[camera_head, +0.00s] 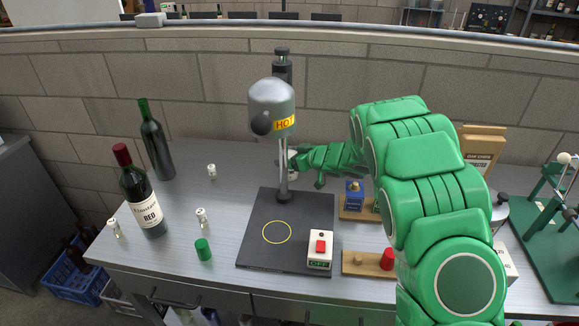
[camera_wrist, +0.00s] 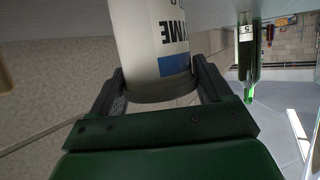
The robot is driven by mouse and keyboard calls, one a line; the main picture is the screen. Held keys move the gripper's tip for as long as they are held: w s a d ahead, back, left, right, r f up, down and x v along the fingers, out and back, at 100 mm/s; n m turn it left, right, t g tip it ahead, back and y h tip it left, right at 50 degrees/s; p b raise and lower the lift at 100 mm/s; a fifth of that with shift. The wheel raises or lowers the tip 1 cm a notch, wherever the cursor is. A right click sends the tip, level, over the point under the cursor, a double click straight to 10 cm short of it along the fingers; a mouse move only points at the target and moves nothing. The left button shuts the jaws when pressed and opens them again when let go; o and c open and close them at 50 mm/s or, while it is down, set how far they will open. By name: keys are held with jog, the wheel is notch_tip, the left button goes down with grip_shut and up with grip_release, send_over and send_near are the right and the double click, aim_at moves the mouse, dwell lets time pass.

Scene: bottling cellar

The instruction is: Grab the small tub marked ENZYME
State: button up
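The ENZYME tub (camera_wrist: 150,40) fills most of the space between my gripper's fingers in the wrist view. It is white with a blue band and a dark end nearest my palm; only the end of its black lettering shows. My gripper (camera_wrist: 157,80) has one finger on each side of the tub, with no clear gap at either fingertip. I cannot tell whether the fingers press on it. In the head view my gripper (camera_head: 294,160) is behind the post of the heated stand, with a bit of white at its fingers. The post and my arm hide most of it.
The heated stand (camera_head: 271,102) marked HOT rises from a dark base (camera_head: 262,208), close to my gripper. A dark bottle (camera_head: 155,145), a red-capped RED bottle (camera_head: 143,195), small white vials (camera_head: 212,171) and a green cap (camera_head: 203,250) stand left. A switch box (camera_head: 320,250) is in front.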

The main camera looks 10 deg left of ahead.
jog(key=c, duration=0.6)
jog(key=shift+c, duration=0.2)
jog(key=shift+r, duration=0.15)
